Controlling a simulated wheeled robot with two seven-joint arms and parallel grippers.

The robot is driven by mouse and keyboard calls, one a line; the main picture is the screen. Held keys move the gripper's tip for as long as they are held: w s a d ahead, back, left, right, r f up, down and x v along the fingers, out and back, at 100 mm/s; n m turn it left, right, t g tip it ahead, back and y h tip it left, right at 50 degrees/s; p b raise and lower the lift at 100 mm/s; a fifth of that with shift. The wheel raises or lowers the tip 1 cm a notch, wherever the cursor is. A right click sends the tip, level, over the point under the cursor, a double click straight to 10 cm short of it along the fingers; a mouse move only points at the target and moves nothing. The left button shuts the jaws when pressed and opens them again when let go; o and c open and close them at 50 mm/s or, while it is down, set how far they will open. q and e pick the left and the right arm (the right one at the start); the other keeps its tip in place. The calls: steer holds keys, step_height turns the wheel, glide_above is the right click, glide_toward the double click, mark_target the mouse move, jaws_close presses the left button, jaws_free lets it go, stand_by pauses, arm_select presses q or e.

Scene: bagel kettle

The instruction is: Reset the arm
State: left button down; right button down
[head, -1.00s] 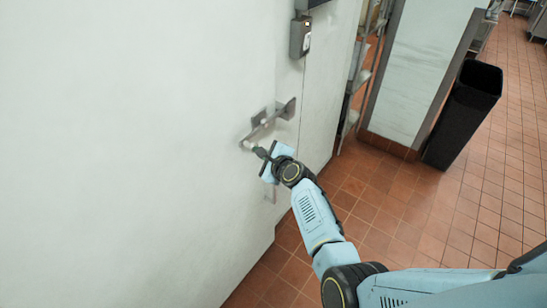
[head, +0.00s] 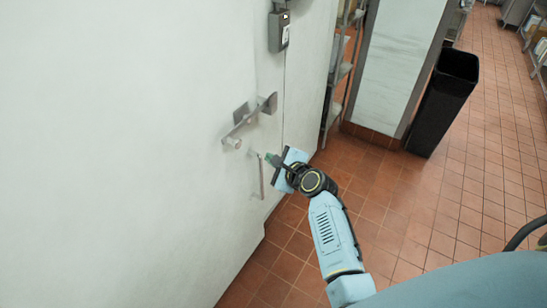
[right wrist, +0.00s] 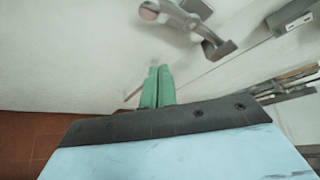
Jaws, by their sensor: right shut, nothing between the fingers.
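My right gripper (head: 269,157) is in front of the white door, just below and to the right of the metal door handle (head: 243,122). Its green fingers (right wrist: 157,88) are together and hold nothing in the right wrist view. The handle also shows at the top of the right wrist view (right wrist: 190,20), apart from the fingers. A thin vertical metal bar (head: 262,177) on the door is close beside the fingertips. My left gripper is in neither view.
The white door (head: 130,150) fills the left side. A grey box (head: 278,31) is mounted above the handle. A black bin (head: 443,103) stands on the tiled floor at the right. A metal shelf rack (head: 342,70) stands behind the door edge. The floor (head: 400,210) between is clear.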

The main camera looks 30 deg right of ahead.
steer(key=shift+s+r, duration=0.1)
steer(key=shift+s, duration=0.1)
stand_by(0.4)
steer(key=s+a+f+n+g+b, duration=0.15)
steer(key=s+f+n, duration=0.25)
steer(key=s+f, duration=0.55)
steer(key=s+a+f+n+g+b, duration=0.1)
steer(key=s+f+n+g+b, duration=0.3)
steer(key=f, duration=1)
steer(key=s+a+f+n+g+b, duration=0.15)
steer(key=s+f+n, duration=0.45)
steer(key=f, duration=0.6)
steer(key=s+d+f+n+g+b, duration=0.1)
steer(key=s+f+n, duration=0.3)
steer(key=s, duration=0.6)
steer(key=s+d+f+n+g+h+b, duration=0.1)
steer(key=s+f+n+g+b, duration=0.1)
steer(key=s+f, duration=0.5)
steer(key=s+d+f+n+g+h+b, duration=0.1)
steer(key=s+f+n, duration=0.4)
steer(key=s, duration=0.9)
steer(key=shift+s+d+f+n+g+b, duration=0.3)
steer(key=shift+d+n+g+b, duration=0.3)
steer(key=shift+g, duration=0.3)
steer(key=shift+w, duration=0.1)
